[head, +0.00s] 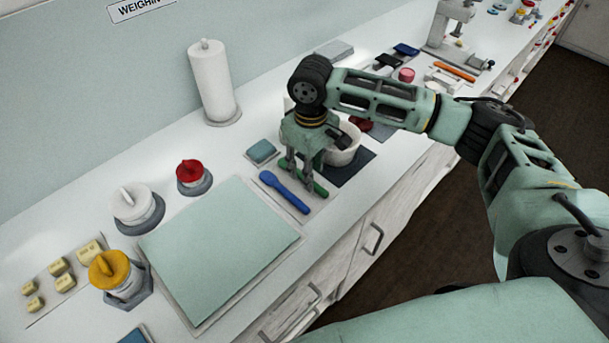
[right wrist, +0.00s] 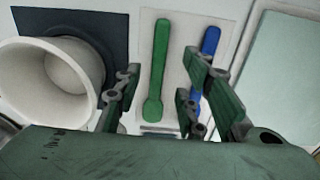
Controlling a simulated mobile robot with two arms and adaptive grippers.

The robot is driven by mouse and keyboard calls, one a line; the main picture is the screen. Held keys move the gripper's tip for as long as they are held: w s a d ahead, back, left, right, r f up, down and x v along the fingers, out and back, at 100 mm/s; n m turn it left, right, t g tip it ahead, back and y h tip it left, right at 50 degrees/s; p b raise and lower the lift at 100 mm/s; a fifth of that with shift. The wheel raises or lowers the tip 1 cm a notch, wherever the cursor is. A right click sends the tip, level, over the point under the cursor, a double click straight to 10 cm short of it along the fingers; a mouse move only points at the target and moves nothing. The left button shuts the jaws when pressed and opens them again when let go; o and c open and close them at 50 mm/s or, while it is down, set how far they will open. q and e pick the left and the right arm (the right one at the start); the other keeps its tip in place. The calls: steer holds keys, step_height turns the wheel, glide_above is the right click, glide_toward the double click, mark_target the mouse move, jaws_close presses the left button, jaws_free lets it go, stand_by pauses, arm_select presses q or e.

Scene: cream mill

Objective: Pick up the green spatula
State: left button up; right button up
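The green spatula (head: 320,189) lies on a light tray, partly hidden by my right gripper in the head view. In the right wrist view the green spatula (right wrist: 160,60) shows whole, lying lengthwise with its wider end toward the gripper. My right gripper (head: 301,174) points down over it. In the right wrist view its fingers (right wrist: 163,72) are apart, one on each side of the green spatula, and nothing is held. I cannot tell the exact height gap. My left gripper is not in view.
A blue spatula (head: 284,192) lies beside the green one; the right finger overlaps it in the right wrist view. A white mortar-like bowl (right wrist: 50,72) stands on a dark mat (right wrist: 102,32) at the other side. A pale green mat (head: 215,245) lies to the left.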

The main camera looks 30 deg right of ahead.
step_height(320, 180, down, 3)
steer(key=shift+d+f, duration=0.1)
steer(key=shift+d, duration=0.05)
steer(key=shift+w, duration=0.1)
steer(key=c, duration=0.6)
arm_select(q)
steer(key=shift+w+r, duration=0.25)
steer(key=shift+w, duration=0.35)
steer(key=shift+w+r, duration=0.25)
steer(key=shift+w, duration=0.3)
arm_select(e)
jaws_close()
